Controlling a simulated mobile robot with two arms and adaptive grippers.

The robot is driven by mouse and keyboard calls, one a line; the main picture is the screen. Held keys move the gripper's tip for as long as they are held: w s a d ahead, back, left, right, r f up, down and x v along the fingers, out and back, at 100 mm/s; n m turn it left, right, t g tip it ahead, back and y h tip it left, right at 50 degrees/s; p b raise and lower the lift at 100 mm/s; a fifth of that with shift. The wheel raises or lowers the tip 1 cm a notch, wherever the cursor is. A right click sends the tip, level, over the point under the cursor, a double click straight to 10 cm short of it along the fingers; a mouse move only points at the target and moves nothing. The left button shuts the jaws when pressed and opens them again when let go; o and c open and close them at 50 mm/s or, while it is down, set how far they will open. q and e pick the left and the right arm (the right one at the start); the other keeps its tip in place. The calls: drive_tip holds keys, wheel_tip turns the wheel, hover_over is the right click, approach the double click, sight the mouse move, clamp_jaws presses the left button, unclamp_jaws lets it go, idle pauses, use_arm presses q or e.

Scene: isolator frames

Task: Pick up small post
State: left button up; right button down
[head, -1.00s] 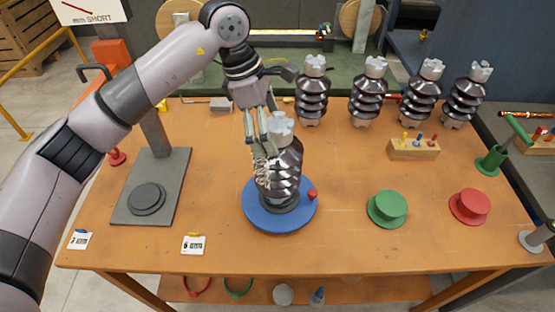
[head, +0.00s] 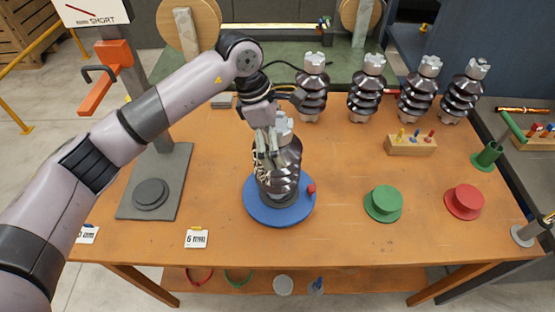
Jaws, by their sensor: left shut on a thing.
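A dark, ribbed post (head: 287,155) with a pale notched top stands upright on a round blue base (head: 250,207) with a small red knob. It is nearest the front among several similar posts, and I cannot tell whether it is the small one. My left gripper (head: 267,165) reaches down from above and is shut on this post at its left side. The fingers cover part of its ribs. The post still appears seated on the blue base. My right gripper is not in view.
Several similar posts (head: 367,95) stand along the back of the wooden table (head: 340,240). A wooden block (head: 410,147) with coloured pegs, a green spool (head: 384,202) and a red spool (head: 464,200) are to the right. A grey stand (head: 170,200) is on the left. The front middle is clear.

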use_arm(q)
drive_tip(key=c, duration=0.9)
drive_tip(key=shift+w+d+r, duration=0.1)
drive_tip(key=shift+w+r, duration=0.15)
drive_tip(key=shift+r, duration=0.05)
drive_tip(key=shift+c, duration=0.2)
drive_tip(key=shift+r, duration=0.1)
